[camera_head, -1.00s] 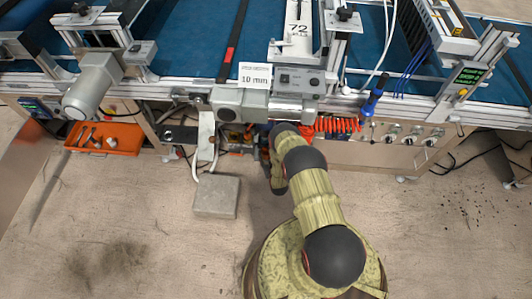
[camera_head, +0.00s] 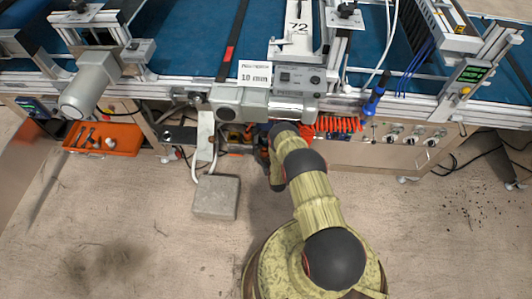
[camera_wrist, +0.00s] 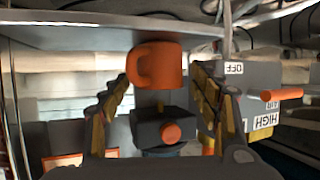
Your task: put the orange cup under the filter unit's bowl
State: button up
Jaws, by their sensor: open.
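In the wrist view the orange cup (camera_wrist: 155,65) shows its side, with its handle toward the left. My gripper (camera_wrist: 162,80) is open, with one finger on each side of the picture and the cup around the gap between their tips. I cannot tell whether either finger touches the cup. A dark block with an orange knob (camera_wrist: 165,128), which seems to belong to the filter unit, shows just below the cup in the picture. I cannot make out the filter bowl clearly. In the head view my arm hides the cup and my gripper at the machine's front.
A grey plate edge (camera_wrist: 100,38) runs close past the cup. A labelled switch box (camera_wrist: 245,90) stands right of the fingers. In the head view are an orange tray (camera_head: 103,138), a grey block (camera_head: 216,197) on the floor and a coiled red hose (camera_head: 338,124). Open floor lies in front.

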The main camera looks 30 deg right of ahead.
jog(key=shift+r, duration=0.2)
jog(key=p+v, duration=0.4)
jog(key=v, duration=0.8)
jog(key=shift+p, duration=0.3)
jog(key=shift+f, duration=0.15)
